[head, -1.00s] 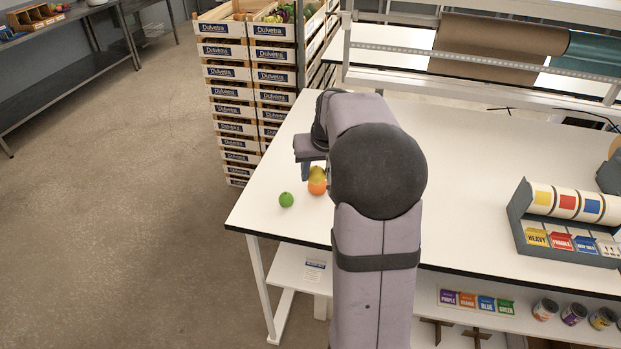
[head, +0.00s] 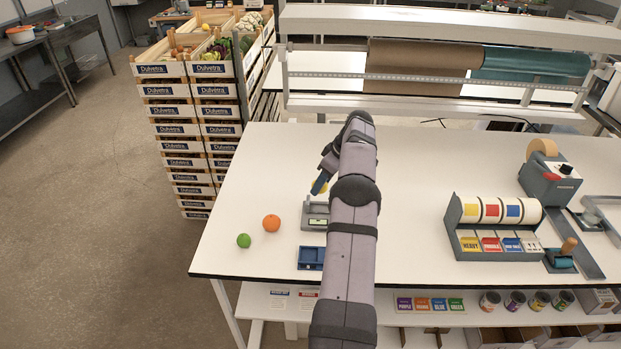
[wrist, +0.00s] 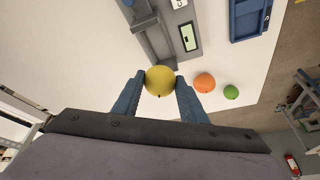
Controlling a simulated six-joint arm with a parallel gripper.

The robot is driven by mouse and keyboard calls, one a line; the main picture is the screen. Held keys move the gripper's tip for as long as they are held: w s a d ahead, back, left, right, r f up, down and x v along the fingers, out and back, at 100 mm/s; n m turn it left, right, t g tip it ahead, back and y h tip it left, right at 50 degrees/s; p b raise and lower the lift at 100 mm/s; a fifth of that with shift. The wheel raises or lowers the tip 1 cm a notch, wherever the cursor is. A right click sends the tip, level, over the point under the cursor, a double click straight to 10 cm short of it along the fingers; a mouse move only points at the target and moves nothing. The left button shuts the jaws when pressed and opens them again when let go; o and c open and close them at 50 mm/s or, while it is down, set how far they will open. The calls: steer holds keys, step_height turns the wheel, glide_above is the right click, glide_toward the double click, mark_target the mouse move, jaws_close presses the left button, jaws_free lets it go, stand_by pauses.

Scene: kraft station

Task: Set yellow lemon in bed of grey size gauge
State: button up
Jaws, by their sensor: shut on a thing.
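The yellow lemon (wrist: 160,79) sits between the two blue fingers of my gripper (wrist: 159,84), which is shut on it. In the head view a sliver of the lemon (head: 324,188) shows beside my gripper (head: 319,185). The grey size gauge (head: 316,222) stands on the white table just below and in front of the gripper, partly hidden by my arm. In the wrist view the gauge (wrist: 158,43) lies beyond the lemon, with its trough-like bed and a small greenish display. The lemon appears held above the table, apart from the gauge.
An orange (head: 271,223) and a green lime (head: 244,241) lie left of the gauge. A blue tray (head: 311,258) is at the front edge. A label dispenser (head: 497,228) stands to the right.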

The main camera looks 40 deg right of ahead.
steer(key=shift+s+d+f, duration=0.1)
steer(key=shift+s+d, duration=0.15)
steer(key=shift+d, duration=0.1)
steer(key=shift+f, duration=0.2)
step_height(320, 180, down, 4)
steer(key=b, duration=0.4)
steer(key=shift+f, duration=0.6)
steer(key=shift+f+b, duration=0.35)
steer(key=shift+f, duration=0.35)
stand_by(2.2)
steer(key=o, duration=1.2)
steer(key=shift+c, duration=0.2)
